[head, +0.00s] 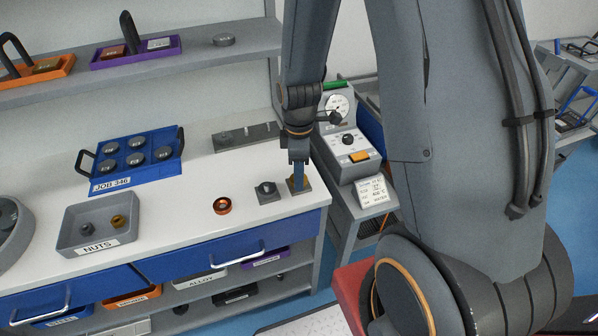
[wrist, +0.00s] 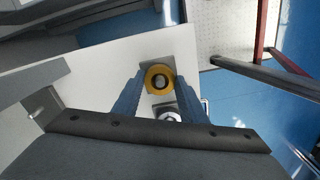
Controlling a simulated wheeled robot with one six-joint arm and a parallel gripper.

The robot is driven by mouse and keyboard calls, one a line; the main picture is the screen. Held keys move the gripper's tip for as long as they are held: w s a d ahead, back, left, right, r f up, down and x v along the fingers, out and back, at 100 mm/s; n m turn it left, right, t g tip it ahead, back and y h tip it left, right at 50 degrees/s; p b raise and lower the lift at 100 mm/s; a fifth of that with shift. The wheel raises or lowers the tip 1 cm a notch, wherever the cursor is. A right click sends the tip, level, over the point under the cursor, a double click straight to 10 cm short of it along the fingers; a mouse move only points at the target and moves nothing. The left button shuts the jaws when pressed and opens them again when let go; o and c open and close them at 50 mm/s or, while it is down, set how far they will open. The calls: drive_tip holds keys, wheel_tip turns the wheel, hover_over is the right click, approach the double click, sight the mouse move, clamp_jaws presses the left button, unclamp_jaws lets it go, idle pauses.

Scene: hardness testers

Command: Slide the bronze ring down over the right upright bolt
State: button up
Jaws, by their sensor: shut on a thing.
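The bronze ring (wrist: 150,74) is between the two blue fingertips of my gripper (wrist: 160,80) in the wrist view. The grey tip of the right upright bolt (wrist: 159,82) shows inside the ring's hole, so the two look roughly lined up. In the head view my gripper (head: 298,177) points straight down, low over the right bolt's square base plate (head: 305,188), and is shut on the ring. The fingers hide most of the ring and bolt there; I cannot tell how far down the ring is. The left bolt (head: 266,187) stands on its own plate beside it.
A copper-coloured round piece (head: 222,205) lies left of the bolts. The nuts tray (head: 72,215) and blue job tray (head: 105,181) are further left. A grey tester (head: 345,150) stands right, past the bench edge. A flat grey bar (head: 245,138) lies behind.

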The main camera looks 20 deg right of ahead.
idle(0.3)
drive_tip(key=o, duration=1.3)
drive_tip(key=shift+r+b, duration=0.65)
drive_tip(key=shift+r, duration=3.2)
drive_tip(key=shift+s+a+r+m+t, duration=0.15)
drive_tip(key=shift+s+r+m, duration=0.7)
drive_tip(key=shift+s+m, duration=1.1)
drive_tip(key=shift+s+d+r+m+t, duration=0.2)
drive_tip(key=shift+s+r+m, duration=0.8)
drive_tip(key=shift+m, duration=1.65)
drive_tip(key=shift+s+a+r+m+t, duration=0.2)
drive_tip(key=shift+s+r+m, duration=0.45)
drive_tip(key=shift+s+m, duration=1.4)
